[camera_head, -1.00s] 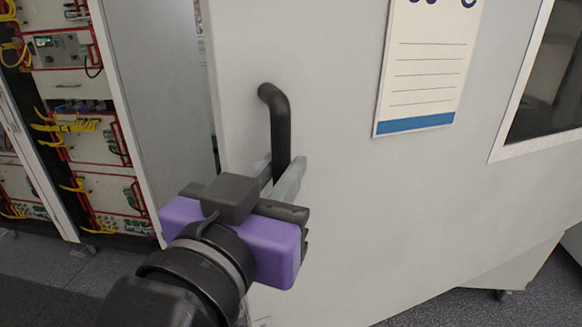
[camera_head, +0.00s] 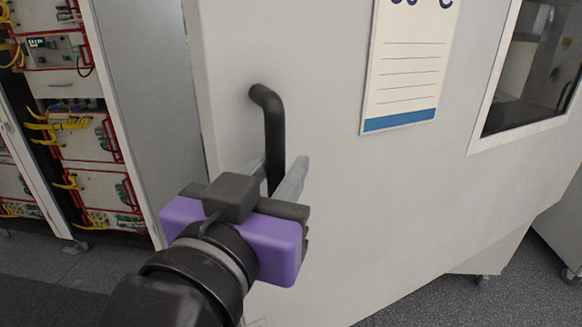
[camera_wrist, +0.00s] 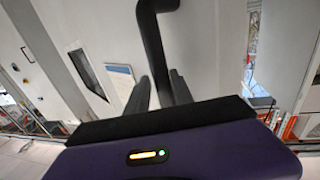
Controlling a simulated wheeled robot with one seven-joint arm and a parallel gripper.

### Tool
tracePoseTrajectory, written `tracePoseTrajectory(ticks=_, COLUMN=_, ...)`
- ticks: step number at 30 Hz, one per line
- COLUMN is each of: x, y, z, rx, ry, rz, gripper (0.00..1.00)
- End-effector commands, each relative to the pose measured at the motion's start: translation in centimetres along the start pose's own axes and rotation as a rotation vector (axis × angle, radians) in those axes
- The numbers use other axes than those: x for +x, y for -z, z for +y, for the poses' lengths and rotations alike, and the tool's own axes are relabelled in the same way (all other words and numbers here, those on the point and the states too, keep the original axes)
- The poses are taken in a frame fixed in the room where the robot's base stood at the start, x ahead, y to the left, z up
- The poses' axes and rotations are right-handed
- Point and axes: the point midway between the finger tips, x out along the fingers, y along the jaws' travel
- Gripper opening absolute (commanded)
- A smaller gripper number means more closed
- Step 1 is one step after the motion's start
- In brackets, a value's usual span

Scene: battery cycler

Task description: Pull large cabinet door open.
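The large cabinet door (camera_head: 330,200) is a pale grey panel filling the middle of the head view. Its black bar handle (camera_head: 274,130) stands near the door's left edge and also shows in the wrist view (camera_wrist: 153,45). My gripper (camera_head: 280,178), with a purple body and grey fingers, has one finger on each side of the handle's lower part. In the wrist view the fingers (camera_wrist: 160,92) lie close against the bar, shut on it. The handle's lower end is hidden behind the gripper.
A printed sheet (camera_head: 408,75) and a window (camera_head: 530,65) are on the grey front. Racks with red frames and yellow cables (camera_head: 75,130) stand at the left, beside a grey side panel (camera_head: 150,90). Dark floor (camera_head: 500,290) shows at lower right.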

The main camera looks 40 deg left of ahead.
Motion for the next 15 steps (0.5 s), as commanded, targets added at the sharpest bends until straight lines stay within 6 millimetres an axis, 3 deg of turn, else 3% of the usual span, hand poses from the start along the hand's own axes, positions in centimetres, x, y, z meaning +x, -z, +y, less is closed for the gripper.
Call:
tracePoseTrajectory(ticks=2, x=0.1, y=0.1, z=0.4, rx=0.002, ry=-0.008, rz=0.000, gripper=0.41)
tracePoseTrajectory(ticks=11, x=-0.1, y=0.0, z=-0.1, rx=0.001, ry=0.002, rz=0.000, gripper=0.41)
tracePoseTrajectory(ticks=15, x=-1.3, y=-0.1, z=-0.1, rx=0.000, ry=0.004, rz=0.001, gripper=0.41)
